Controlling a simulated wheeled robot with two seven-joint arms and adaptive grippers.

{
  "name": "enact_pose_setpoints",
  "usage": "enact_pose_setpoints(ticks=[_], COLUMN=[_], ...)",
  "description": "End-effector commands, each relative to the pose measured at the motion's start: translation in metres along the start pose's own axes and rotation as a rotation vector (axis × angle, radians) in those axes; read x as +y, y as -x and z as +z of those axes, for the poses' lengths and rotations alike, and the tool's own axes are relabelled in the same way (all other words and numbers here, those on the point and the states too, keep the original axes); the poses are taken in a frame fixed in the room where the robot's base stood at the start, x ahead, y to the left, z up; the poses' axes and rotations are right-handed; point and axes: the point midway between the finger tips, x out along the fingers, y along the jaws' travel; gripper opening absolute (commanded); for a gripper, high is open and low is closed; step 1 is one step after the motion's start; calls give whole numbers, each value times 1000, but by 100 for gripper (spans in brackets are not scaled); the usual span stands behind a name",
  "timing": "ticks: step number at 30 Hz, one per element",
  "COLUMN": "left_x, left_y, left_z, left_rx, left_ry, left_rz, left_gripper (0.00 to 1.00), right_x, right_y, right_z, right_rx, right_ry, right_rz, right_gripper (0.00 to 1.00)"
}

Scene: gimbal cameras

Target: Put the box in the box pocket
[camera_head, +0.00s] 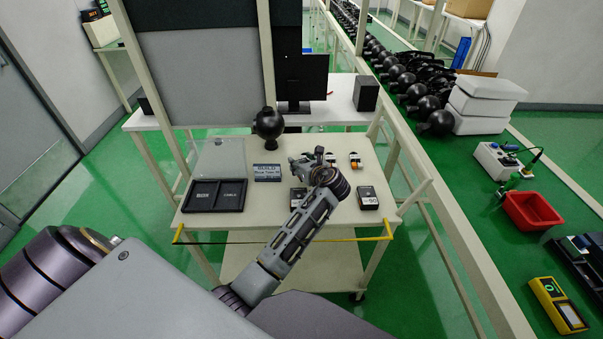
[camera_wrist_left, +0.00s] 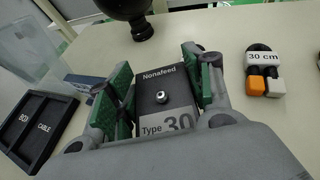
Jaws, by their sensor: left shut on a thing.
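My left gripper (camera_head: 307,164) is over the middle of the cart top. In the left wrist view, its green-padded fingers (camera_wrist_left: 163,84) are shut on a dark box (camera_wrist_left: 168,102) labelled "Nonafeed Type 30", with a round metal knob on its face. I cannot tell whether the box touches the cart. A black tray (camera_head: 215,208) with box and cable pockets lies to the left, clear lid raised. It also shows in the left wrist view (camera_wrist_left: 38,128); both pockets look empty. Part of a dark box (camera_head: 298,197) shows beside my forearm; I cannot tell whether it is the held one.
Another box (camera_head: 368,197) marked 50 lies at the right. A cable (camera_wrist_left: 264,75) tagged 30 cm lies right of the gripper. A sign (camera_head: 267,173) and a black ball-shaped camera (camera_head: 270,124) stand behind.

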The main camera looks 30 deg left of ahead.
Motion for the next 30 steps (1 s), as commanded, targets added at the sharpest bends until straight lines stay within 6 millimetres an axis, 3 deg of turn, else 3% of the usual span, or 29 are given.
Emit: enact_pose_setpoints(ticks=[5, 13, 20, 24, 30], left_x=[0, 0, 0, 0, 0], left_y=[-2, -2, -10, -15, -16], left_z=[-3, -4, -24, -36, -38], left_rx=[-2, -1, -1, -1, -2], left_ry=[3, 2, 0, -1, 2], left_rz=[-1, -1, 0, -1, -2], left_gripper=[24, 24, 24, 24, 24], right_x=[0, 7, 12, 10, -1], right_y=[0, 0, -3, -3, -2], right_z=[-6, 6, 14, 5, -14], right_rx=[6, -10, -24, -12, 12], right_ry=[-1, 4, 7, 5, -2], right_rz=[0, 7, 13, 10, -1], right_gripper=[40, 40, 40, 40, 40])
